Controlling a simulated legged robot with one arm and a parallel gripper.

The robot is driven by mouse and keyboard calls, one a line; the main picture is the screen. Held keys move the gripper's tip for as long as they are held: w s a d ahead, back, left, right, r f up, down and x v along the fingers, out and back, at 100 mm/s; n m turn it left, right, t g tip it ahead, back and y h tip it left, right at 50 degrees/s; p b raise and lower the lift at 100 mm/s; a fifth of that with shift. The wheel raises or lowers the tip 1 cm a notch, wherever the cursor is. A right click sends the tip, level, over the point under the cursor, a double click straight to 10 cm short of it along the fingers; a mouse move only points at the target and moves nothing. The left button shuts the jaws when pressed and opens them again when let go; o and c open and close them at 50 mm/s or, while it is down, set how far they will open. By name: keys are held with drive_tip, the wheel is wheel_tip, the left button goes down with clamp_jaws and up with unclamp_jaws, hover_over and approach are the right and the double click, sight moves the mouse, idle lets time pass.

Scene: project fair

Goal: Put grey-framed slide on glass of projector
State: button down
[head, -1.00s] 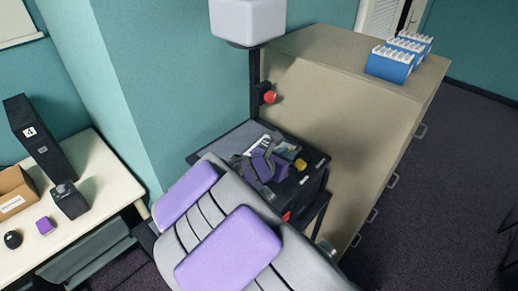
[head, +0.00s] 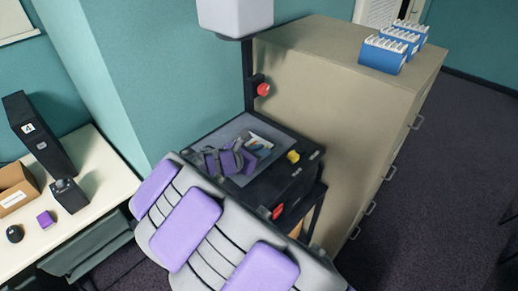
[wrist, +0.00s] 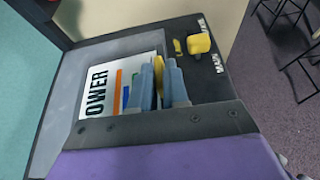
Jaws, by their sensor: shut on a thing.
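The projector (head: 296,143) has a dark body, a grey glass top (head: 222,134) and a white head (head: 236,15) on a post. A printed slide (head: 262,142) is over the glass; in the wrist view its white sheet (wrist: 92,106) shows "OWER" and coloured bars. My gripper (head: 238,157) is at the slide's near side. In the wrist view, the fingers of my gripper (wrist: 160,72) are shut on a narrow yellow piece at the slide's right edge, apparently its tab. Part of the slide is hidden behind my gripper, and I cannot tell whether it touches the glass.
A yellow knob (head: 293,156) stands on the projector's right side, also in the wrist view (wrist: 199,42). A beige cabinet (head: 345,110) with blue slide boxes (head: 384,54) stands behind. A white desk (head: 95,180) with a cardboard box (head: 16,188) is at left.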

approach(261, 137)
drive_tip(key=x, duration=0.4)
drive_tip(key=shift+w+f+b, duration=0.1)
drive_tip(key=shift+w+b, duration=0.1)
drive_tip(key=shift+b, duration=0.15)
drive_tip(key=d+f+b, duration=0.1)
drive_tip(key=d+f, duration=0.2)
drive_tip(key=shift+f, duration=0.15)
drive_tip(key=shift+a, duration=0.25)
drive_tip(key=c, duration=1.5)
unclamp_jaws()
drive_tip(key=shift+a, duration=0.35)
drive_tip(key=shift+o, duration=1.4)
drive_tip(key=shift+a, duration=0.65)
drive_tip(key=shift+o, duration=0.5)
drive_tip(key=shift+d, duration=0.1)
drive_tip(key=shift+s+d, duration=0.1)
drive_tip(key=shift+d, duration=0.7)
drive_tip(key=shift+s+r, duration=0.2)
drive_tip(key=shift+r, duration=0.1)
drive_tip(key=v, duration=0.3)
drive_tip(key=p+v, duration=0.1)
drive_tip(key=v, duration=0.3)
drive_tip(key=a+p+v, duration=0.1)
drive_tip(key=v, duration=0.3)
drive_tip(key=shift+w+f, duration=0.3)
drive_tip(key=shift+s+d+r, duration=0.25)
drive_tip(key=shift+s, duration=0.2)
drive_tip(key=shift+a, duration=0.1)
drive_tip(key=shift+a, duration=0.1)
